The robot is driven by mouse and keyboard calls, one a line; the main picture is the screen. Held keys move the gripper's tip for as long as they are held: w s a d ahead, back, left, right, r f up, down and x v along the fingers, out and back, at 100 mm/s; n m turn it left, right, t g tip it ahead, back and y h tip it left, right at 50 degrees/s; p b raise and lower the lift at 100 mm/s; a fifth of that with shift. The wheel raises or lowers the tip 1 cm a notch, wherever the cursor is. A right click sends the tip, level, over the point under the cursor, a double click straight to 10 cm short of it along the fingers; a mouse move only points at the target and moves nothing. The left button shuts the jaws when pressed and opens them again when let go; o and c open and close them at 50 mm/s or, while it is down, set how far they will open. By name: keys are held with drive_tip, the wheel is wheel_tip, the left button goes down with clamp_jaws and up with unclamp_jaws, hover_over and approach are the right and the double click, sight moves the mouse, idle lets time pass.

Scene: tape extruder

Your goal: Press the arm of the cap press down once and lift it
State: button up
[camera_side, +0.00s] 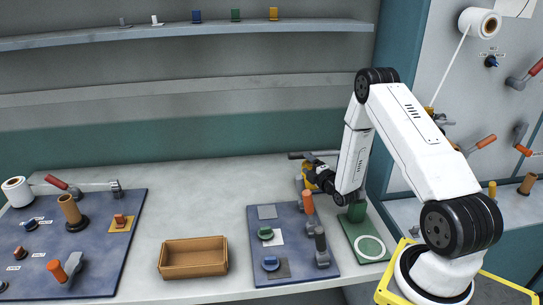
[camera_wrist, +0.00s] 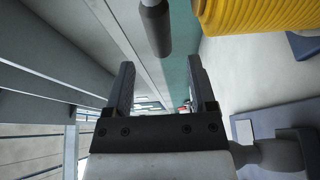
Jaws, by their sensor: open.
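What looks like the cap press has a yellow body (camera_side: 309,170) at the back of the bench, partly hidden behind my wrist. A dark bar (camera_side: 301,156), seemingly its arm, runs level above the body. In the wrist view a dark grey rounded handle end (camera_wrist: 155,28) lies ahead of my gripper (camera_wrist: 160,75), between the lines of the two fingers and beyond their tips. A yellow ribbed part (camera_wrist: 258,14) is close by at the upper right. My gripper is open, with nothing between its fingers. In the side view its fingers cannot be made out clearly.
A blue board (camera_side: 291,276) with an orange-handled lever (camera_side: 308,203) and a grey lever (camera_side: 321,245) lies in front of the press. A green plate (camera_side: 372,247) stands beside it at right. A brown tray (camera_side: 193,272) and another blue board (camera_side: 108,276) are to the left.

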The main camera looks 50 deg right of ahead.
sight(299, 158)
drive_tip(key=shift+w, duration=0.1)
drive_tip(key=shift+x, duration=3.8)
clamp_jaws()
